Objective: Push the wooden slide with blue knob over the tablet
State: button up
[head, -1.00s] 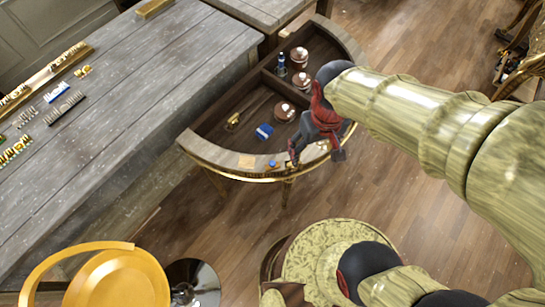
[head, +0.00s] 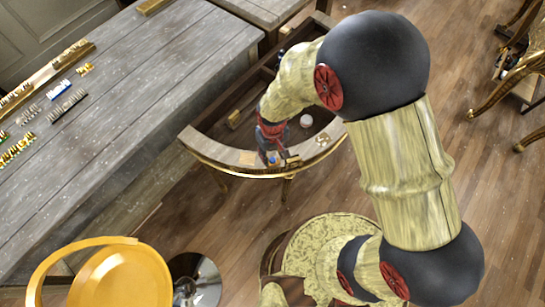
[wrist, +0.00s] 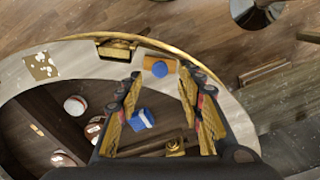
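The wooden slide with blue knob (wrist: 160,68) lies on the pale curved rim of the console in the wrist view. Its round knob shows between my fingertips. My gripper (wrist: 161,82) is open and nothing is held; whether a finger touches the slide I cannot tell. In the head view my gripper (head: 271,160) points down at the front rim, beside the blue knob.
The brass piece (wrist: 117,49) sits on the rim between slide and plate. Inside the console are a blue-and-white box (wrist: 141,119), a brass fitting (wrist: 175,147) and round lidded pots (wrist: 75,105). A grey table (head: 130,100) stands to the left in the head view.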

aim_at(273, 159)
jog(key=shift+f, duration=1.6)
jog(key=shift+c, duration=0.5)
jog(key=c, duration=0.8)
grip_shut()
